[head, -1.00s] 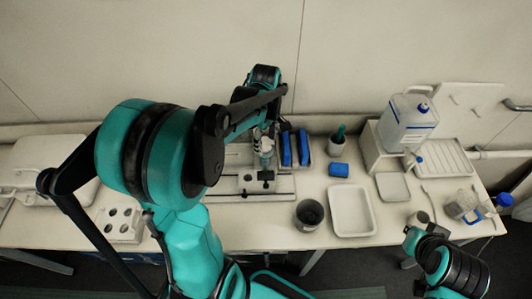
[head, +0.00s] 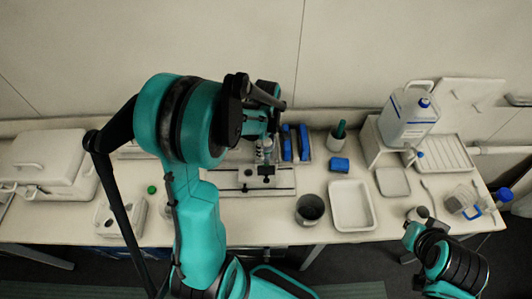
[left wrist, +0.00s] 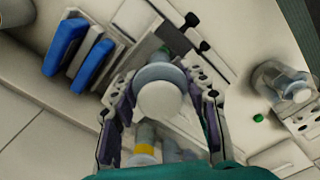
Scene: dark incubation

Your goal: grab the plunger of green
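In the left wrist view a white round plunger end (left wrist: 158,99) with a grey collar stands between the fingers of my left gripper (left wrist: 161,84). The fingers are apart, one on each side, with visible gaps to the plunger. A small green patch shows just beyond the collar. In the head view my left gripper (head: 266,134) is over the clear upright syringe-like part (head: 265,151) on the rack, and my arm hides part of it. A second plunger with a yellow band (left wrist: 145,150) shows lower in the wrist view. My right gripper's fingers do not show.
Blue blocks (head: 295,143) stand right of the rack. A grey pot (head: 309,210) and white tray (head: 352,208) are in front. A green cap (head: 152,189) lies left, near a holed white block (head: 121,220). A blue-labelled jug (head: 408,118) stands at right.

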